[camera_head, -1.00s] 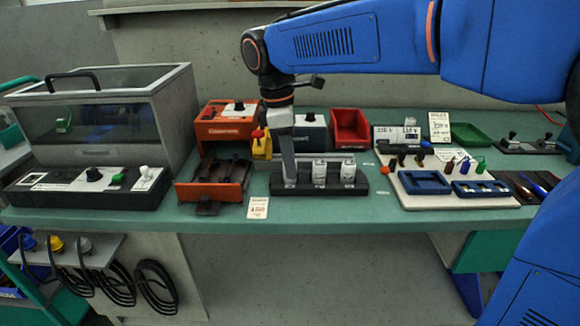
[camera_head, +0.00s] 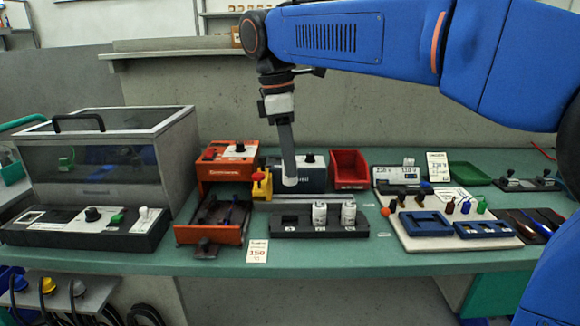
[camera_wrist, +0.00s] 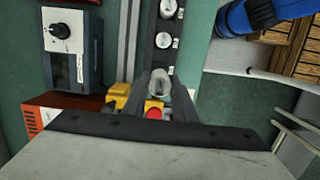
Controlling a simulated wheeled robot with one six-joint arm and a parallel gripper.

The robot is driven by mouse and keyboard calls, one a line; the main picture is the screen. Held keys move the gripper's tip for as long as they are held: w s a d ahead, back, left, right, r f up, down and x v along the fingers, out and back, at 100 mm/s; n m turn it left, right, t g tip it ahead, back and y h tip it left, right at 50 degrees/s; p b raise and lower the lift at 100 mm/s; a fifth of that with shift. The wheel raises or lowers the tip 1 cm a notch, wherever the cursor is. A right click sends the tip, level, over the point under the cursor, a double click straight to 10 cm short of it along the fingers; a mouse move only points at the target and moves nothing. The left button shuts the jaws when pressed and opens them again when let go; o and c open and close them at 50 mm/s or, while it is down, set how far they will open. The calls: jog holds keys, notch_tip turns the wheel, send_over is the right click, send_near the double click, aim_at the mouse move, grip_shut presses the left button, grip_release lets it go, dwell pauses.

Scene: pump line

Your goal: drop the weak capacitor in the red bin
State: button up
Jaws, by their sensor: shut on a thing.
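My gripper (camera_head: 289,172) is shut on a white cylindrical capacitor (camera_head: 291,181), held upright above the left end of the black rack (camera_head: 287,234). In the wrist view the held capacitor (camera_wrist: 159,84) shows between the two grey fingers. Two more white capacitors, the middle one (camera_head: 319,214) and the right one (camera_head: 348,213), stand in the rack, and its left slot is empty. The red bin (camera_head: 350,185) stands behind the rack to the right, apart from my gripper. Its floor is mostly hidden. I cannot read which capacitor is weak.
A yellow block with a red button (camera_head: 259,176) is close left of my gripper. An orange unit (camera_head: 228,165) and a clear-lidded box (camera_head: 95,160) stand farther left. A grey device (camera_head: 313,178) stands behind. A white board (camera_head: 460,238) with blue trays lies right.

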jog(key=shift+r, duration=1.55)
jog(key=shift+w+d, duration=0.1)
